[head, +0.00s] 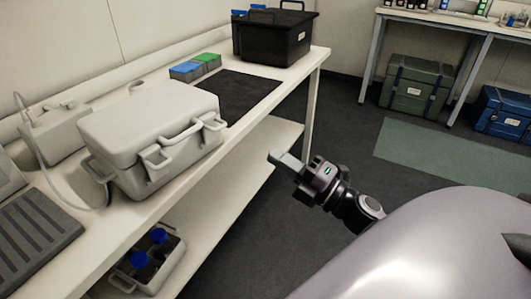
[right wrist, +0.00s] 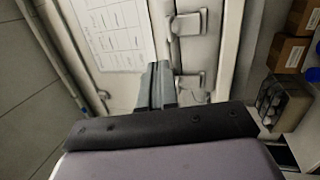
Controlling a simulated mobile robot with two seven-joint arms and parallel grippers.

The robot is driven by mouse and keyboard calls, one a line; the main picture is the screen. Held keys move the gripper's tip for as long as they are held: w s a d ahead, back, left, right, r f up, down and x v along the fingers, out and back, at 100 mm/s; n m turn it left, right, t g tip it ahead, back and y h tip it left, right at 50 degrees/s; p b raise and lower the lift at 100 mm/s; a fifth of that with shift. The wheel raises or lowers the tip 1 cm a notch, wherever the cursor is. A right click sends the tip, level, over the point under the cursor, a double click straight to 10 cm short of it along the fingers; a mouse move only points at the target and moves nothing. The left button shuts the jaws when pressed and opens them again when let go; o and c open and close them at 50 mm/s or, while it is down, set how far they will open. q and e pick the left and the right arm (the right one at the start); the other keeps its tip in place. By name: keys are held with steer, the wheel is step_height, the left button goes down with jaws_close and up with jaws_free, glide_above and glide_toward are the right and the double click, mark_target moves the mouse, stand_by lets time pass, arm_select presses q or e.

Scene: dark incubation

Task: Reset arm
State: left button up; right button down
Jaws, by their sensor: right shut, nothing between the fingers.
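My right gripper (head: 287,162) is out in front of the bench, over the floor, and touches nothing. Its fingers are together and empty. In the right wrist view its closed fingers (right wrist: 158,84) point toward a pale panel with a white gridded sheet (right wrist: 112,30) and metal latches or handles (right wrist: 188,50). My left gripper is not in view.
The white bench (head: 235,128) carries a closed grey case (head: 150,130), a black mat (head: 238,92), blue and green racks (head: 195,67) and a black box (head: 275,35). A green trunk (head: 417,86) and blue trunk (head: 503,112) stand on the floor. Floor near my gripper is clear.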

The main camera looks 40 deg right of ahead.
steer(key=shift+s+d, duration=0.2)
steer(key=shift+s, duration=0.45)
steer(key=s+a+f+m+g+h+p, duration=0.2)
steer(key=s+a+f+m+g+p, duration=0.2)
steer(key=f+m, duration=0.5)
steer(key=s+a+f+m+g+h+p, duration=0.2)
steer(key=s+a+f+m+g, duration=0.3)
steer(key=a+f+m, duration=0.4)
steer(key=shift+s+f+m+g+p, duration=0.3)
steer(key=shift+s+f+m+p, duration=0.25)
steer(key=shift+s+p, duration=0.35)
